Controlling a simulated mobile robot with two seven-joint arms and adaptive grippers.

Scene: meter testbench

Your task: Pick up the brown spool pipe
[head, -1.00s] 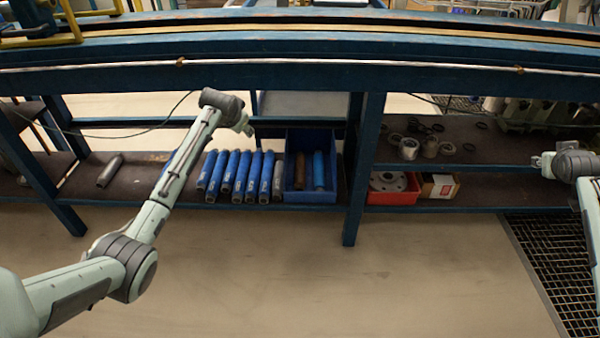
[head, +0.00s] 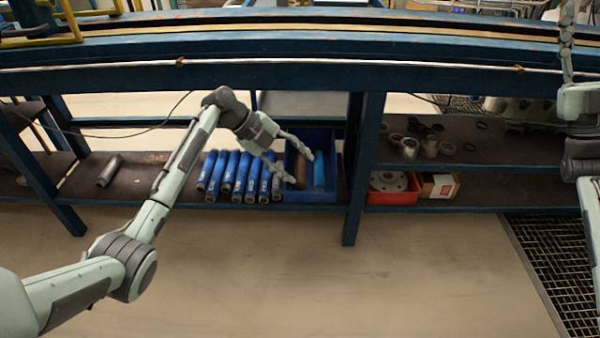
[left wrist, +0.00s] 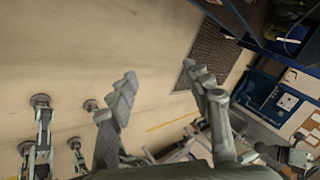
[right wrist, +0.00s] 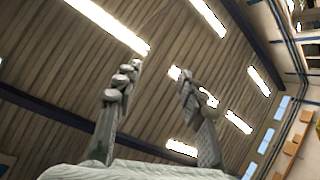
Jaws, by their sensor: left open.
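The brown spool pipe (head: 301,172) lies in the blue bin (head: 318,197) on the lower shelf, left of a blue pipe (head: 319,172). My left gripper (head: 299,165) is open, with its fingers spread over the brown pipe in the head view. I cannot tell how far above it they are. The left wrist view also shows the open fingers (left wrist: 160,84) with nothing between them; no pipe shows there. My right gripper is raised at the right edge of the head view; in the right wrist view its fingers (right wrist: 160,75) are apart and empty, pointing at the ceiling.
A red bin (head: 394,190) and a small carton (head: 438,186) lie beyond. The bench beam (head: 280,78) runs above the shelf.

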